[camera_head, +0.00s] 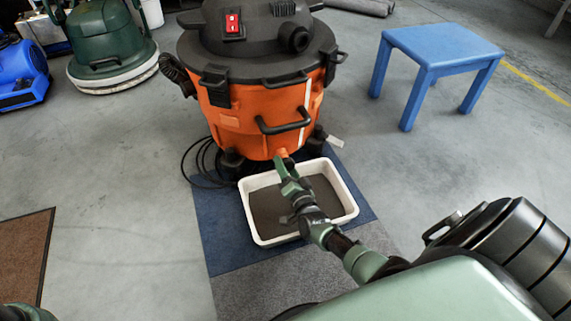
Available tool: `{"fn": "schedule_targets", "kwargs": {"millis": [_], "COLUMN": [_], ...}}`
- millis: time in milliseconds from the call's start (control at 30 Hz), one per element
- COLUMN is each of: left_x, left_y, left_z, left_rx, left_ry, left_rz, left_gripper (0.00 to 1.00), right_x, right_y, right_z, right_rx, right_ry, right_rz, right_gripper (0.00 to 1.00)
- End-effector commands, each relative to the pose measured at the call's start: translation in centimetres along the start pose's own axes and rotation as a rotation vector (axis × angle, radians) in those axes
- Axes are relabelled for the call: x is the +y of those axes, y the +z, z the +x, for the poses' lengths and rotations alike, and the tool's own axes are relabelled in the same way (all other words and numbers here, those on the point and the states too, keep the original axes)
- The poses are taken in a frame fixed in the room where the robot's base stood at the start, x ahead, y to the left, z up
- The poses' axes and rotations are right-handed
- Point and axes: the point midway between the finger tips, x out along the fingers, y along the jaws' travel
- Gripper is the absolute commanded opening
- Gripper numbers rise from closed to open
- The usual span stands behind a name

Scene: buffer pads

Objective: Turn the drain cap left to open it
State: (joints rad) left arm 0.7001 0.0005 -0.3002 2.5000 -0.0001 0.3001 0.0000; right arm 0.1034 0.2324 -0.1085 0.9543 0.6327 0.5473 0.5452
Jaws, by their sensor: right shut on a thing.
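An orange wet vacuum (240,110) with a black lid stands at the top centre. Its drain cap (282,153) shows as a small orange piece low on the front of the drum. My right gripper (285,161) reaches up from the lower right and is shut on the drain cap; its green fingers partly hide the cap. I cannot tell how far the cap is turned. My left gripper is not in view.
A white tray (251,220) with a dark inside lies below the cap, on a blue mat (218,240). A blue stool (444,43) stands at right. Green (108,38) and blue (20,75) machines stand at upper left. A black cord lies left of the vacuum.

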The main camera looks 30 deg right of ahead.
Motion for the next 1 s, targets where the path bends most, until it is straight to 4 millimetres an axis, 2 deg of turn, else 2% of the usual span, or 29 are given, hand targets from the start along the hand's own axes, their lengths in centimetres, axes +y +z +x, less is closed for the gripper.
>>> {"fn": "schedule_targets", "kwargs": {"millis": [400, 967, 1000], "left_x": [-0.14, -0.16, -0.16], "left_y": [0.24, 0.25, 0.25], "left_z": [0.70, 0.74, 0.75], "left_rx": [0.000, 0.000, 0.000], "left_ry": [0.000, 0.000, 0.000], "left_rz": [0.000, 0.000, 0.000], "left_gripper": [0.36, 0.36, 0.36], "right_x": [0.09, 0.12, 0.12], "right_y": [0.11, 0.11, 0.11], "right_z": [-0.07, -0.05, -0.05], "right_rx": [-0.003, -0.002, -0.002], "right_ry": [0.002, 0.001, 0.001], "right_rz": [-0.192, -0.219, -0.219], "right_gripper": [0.11, 0.11, 0.60]}}
